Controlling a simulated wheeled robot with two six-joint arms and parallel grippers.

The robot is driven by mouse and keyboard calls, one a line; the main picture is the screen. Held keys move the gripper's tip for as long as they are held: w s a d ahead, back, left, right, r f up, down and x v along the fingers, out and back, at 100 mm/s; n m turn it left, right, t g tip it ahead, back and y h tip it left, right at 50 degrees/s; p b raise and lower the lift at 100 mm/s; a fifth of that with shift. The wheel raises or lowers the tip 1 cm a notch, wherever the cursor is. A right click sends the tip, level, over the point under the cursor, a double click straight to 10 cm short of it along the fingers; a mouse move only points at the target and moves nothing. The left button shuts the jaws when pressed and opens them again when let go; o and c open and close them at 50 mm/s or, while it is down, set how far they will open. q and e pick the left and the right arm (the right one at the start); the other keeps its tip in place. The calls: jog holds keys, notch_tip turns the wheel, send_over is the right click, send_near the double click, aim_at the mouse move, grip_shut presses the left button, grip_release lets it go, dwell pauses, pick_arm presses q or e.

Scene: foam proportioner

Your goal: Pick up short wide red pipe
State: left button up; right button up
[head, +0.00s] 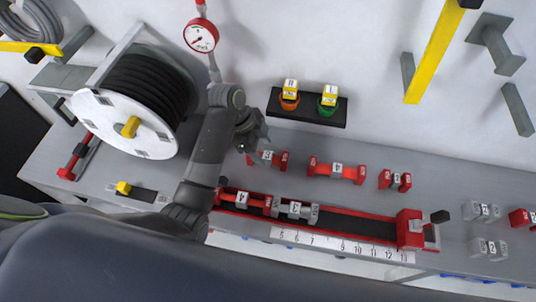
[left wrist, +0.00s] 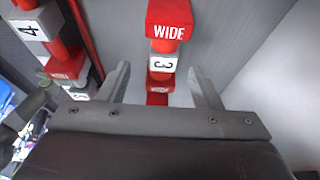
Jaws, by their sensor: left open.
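A red pipe with a white number 3 label and red ends marked WIDE (left wrist: 165,32) lies in line with the gap between my left gripper's fingers (left wrist: 160,72) in the left wrist view. My left gripper is open, and I cannot tell whether the pipe is at fingertip depth. In the head view the left gripper (head: 250,138) is above the left one of three red pipes on the bench, and partly covers that pipe (head: 267,157). A longer red pipe labelled 4 (head: 336,170) and a shorter red pipe (head: 396,180) lie to its right. My right gripper is not in view.
A red rail fixture (head: 355,222) holding red and grey pipes runs along the bench front, with a number scale (head: 345,245). A hose reel (head: 135,115) stands at left. A black shelf (head: 306,107) with two valves and a gauge (head: 201,36) are at the wall.

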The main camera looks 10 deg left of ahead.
aim_at(267, 155)
pick_arm(q)
jog(key=shift+d+f, duration=0.15)
jog(key=shift+f, duration=0.2)
jog(key=shift+p+x, duration=0.65)
jog(key=shift+x, duration=1.45)
jog(key=shift+w, duration=0.25)
jog(key=c, duration=1.2)
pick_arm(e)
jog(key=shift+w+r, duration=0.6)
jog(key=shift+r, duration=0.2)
pick_arm(q)
jog(key=shift+r, duration=0.1)
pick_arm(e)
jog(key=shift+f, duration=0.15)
